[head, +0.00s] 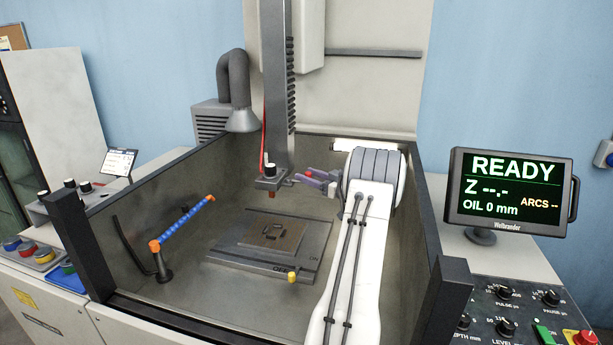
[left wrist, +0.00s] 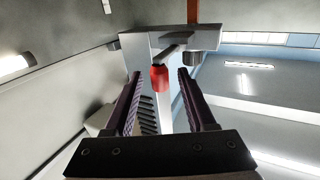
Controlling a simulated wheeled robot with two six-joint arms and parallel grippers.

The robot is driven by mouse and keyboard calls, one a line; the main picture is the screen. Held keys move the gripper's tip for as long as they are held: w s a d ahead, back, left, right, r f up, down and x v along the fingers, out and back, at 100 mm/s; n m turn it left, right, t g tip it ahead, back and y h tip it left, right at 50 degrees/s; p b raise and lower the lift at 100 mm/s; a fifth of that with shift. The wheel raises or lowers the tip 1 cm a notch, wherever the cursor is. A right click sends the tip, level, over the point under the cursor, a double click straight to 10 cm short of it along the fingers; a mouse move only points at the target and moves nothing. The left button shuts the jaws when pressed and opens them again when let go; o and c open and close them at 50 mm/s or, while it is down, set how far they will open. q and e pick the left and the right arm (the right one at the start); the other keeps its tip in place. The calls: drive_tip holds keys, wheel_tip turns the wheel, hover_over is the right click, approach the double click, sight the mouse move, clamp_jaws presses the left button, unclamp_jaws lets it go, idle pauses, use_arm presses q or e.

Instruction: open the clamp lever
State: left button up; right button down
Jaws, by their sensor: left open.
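The clamp head (head: 270,181) hangs at the lower end of the vertical column, above the tank floor. In the left wrist view, the clamp lever (left wrist: 160,78) shows a red grip on a grey arm under the head. My left gripper (head: 301,179) is just right of the head, its purple fingers pointing left. In the left wrist view the open fingers stand on either side of the red grip, with gaps on both sides. I see no contact, and the depth between fingertips and grip is hard to judge. In the head view I cannot make out the lever clearly. My right gripper is out of view.
A workpiece plate (head: 273,236) lies on a flat base on the tank floor. A blue hose nozzle (head: 185,222) stands at the left. Tank walls enclose the space. A monitor (head: 510,200) reading READY stands at the right.

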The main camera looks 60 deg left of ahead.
use_arm(q)
drive_tip(key=b+v, duration=0.1)
drive_tip(key=v, duration=0.6)
drive_tip(key=shift+b, duration=0.3)
